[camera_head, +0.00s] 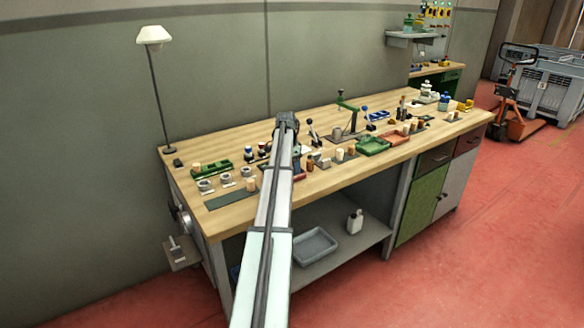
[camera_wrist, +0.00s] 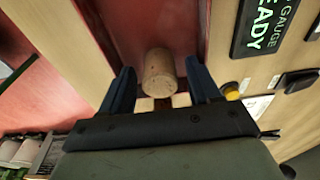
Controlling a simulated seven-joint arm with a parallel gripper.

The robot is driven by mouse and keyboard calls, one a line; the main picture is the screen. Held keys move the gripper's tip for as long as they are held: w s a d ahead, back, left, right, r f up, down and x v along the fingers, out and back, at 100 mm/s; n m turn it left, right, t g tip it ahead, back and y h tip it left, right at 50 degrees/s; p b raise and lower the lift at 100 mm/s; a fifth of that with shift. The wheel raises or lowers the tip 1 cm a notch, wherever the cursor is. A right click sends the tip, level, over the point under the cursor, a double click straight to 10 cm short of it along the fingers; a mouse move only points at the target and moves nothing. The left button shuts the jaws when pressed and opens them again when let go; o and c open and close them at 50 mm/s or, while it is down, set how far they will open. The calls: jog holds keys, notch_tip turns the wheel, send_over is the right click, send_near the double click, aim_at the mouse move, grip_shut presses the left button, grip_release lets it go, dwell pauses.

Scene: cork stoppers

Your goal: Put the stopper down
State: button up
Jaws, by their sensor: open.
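A tan cork stopper (camera_wrist: 159,70) shows in the wrist view, between the tips of my gripper (camera_wrist: 160,64). It appears to be in a red tray (camera_wrist: 130,20). My gripper is open, with a dark blue finger on each side of the stopper and a visible gap on both sides. The lower end of the stopper is close to the gripper's body, and I cannot tell its height above the tray. In the head view the end of my arm (camera_head: 287,120) is over the back middle of the bench, and the fingers and this stopper are hidden.
A black display reading "GAUGE READY" (camera_wrist: 264,26) and a yellow button (camera_wrist: 232,91) lie right of the tray. The wooden bench (camera_head: 240,128) holds many small items, including a green rack (camera_head: 211,170), a green tray (camera_head: 373,146) and a red tray (camera_head: 395,139). A lamp (camera_head: 154,36) stands at the left.

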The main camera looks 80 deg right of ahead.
notch_tip(320, 180, up, 12)
jog(key=w+a, duration=0.1)
jog(key=shift+r, duration=0.15)
dwell(0.4)
